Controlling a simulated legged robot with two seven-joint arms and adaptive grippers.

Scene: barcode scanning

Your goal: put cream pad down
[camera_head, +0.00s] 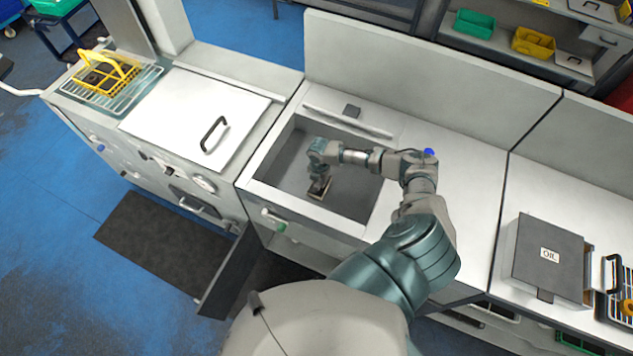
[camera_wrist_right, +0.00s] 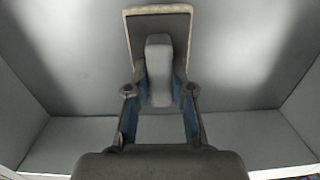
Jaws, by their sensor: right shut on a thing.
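My right gripper (camera_head: 320,177) reaches into the open grey sink-like basin (camera_head: 358,195) in the counter. In the right wrist view the gripper (camera_wrist_right: 160,95) is shut on the cream pad (camera_wrist_right: 135,50), a dark flat block with a thin cream edge. The pad also shows small at the gripper's tip in the head view (camera_head: 320,190), inside the basin. I cannot tell whether the pad touches the basin floor. My left gripper is not in view.
The basin walls (camera_wrist_right: 20,125) stand around my right gripper. A white lid with a black handle (camera_head: 200,115) and a yellow basket (camera_head: 105,70) are on the left. A grey box labelled OIL (camera_head: 535,250) stands on the right counter.

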